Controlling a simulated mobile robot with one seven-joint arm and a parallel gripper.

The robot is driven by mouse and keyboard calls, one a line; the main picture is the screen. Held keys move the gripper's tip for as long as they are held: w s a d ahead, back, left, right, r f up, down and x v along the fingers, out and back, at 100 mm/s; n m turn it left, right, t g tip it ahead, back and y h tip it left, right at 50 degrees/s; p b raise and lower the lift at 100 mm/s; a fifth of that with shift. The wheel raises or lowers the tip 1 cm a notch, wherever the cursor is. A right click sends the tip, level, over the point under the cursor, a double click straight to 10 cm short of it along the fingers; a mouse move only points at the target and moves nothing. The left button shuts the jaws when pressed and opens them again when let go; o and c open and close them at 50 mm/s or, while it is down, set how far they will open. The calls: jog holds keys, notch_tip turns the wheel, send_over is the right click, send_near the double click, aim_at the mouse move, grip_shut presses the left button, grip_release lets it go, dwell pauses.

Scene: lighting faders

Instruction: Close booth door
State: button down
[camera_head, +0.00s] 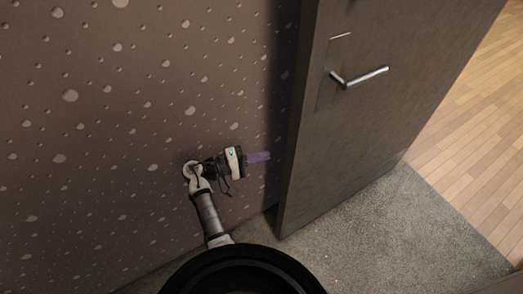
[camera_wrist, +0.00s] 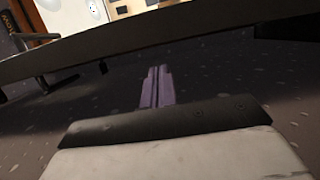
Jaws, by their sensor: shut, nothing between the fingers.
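The booth door (camera_head: 375,115) is a tall grey-brown panel standing open at the right of the head view, with its near vertical edge facing the spotted wall. A metal lever handle (camera_head: 360,77) on a plate is on its visible face. My gripper (camera_head: 268,157) is left of the door's near edge, low down, with its purple fingers pointing right toward it. In the wrist view the fingers (camera_wrist: 158,72) are together and empty. A long grey band (camera_wrist: 150,38) crosses beyond them, probably the door's edge. I cannot tell whether the fingertips touch it.
A spotted dark wall (camera_head: 110,120) fills the left, close behind my arm. Grey carpet (camera_head: 370,230) lies clear in front of the door, and wooden floor (camera_head: 480,110) begins at the right.

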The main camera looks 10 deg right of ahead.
jog(key=d+p, duration=0.2)
jog(key=d, duration=0.5)
jog(key=shift+w, duration=0.4)
jog(key=shift+d, duration=0.15)
